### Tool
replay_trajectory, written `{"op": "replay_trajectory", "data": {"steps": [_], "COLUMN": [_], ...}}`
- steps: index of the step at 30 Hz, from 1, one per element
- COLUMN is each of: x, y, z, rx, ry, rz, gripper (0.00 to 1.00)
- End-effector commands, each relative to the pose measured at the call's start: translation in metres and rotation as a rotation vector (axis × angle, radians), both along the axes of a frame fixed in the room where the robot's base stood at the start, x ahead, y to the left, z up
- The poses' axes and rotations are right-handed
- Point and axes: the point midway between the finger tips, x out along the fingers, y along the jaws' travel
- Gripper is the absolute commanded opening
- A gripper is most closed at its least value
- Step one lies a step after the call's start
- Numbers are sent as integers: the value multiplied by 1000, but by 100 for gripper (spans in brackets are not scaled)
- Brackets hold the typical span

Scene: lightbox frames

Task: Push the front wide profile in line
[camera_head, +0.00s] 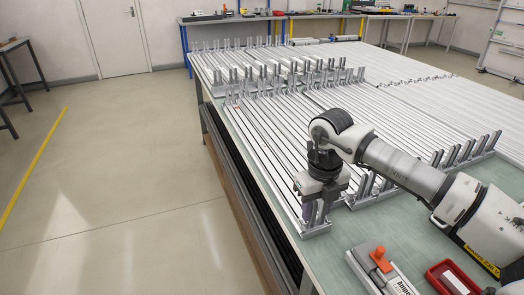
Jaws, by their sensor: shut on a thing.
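Long silver profiles lie in parallel rows on the green-topped table, with short upright posts at their ends. The front wide profile (263,160) appears to be the outermost one, along the table's left edge. My gripper (317,217) points down at the near end of this outer row, beside the upright posts. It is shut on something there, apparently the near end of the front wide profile. The fingers and posts overlap, so the exact contact is hidden.
A grey device with an orange knob (379,258) and a red bin (452,277) stand at the table's near edge. More upright posts (470,152) line the row ends to the right. Bare green tabletop (400,222) shows between. Open floor (130,200) lies left.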

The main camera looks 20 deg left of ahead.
Motion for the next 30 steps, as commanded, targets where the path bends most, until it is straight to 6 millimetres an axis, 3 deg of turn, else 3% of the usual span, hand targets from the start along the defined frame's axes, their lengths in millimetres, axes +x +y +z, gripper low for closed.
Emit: {"op": "replay_trajectory", "data": {"steps": [3, 30], "x": [0, 10], "y": [0, 7], "z": [0, 0], "rx": [0, 1], "ry": [0, -1], "rz": [0, 0], "gripper": [12, 12]}}
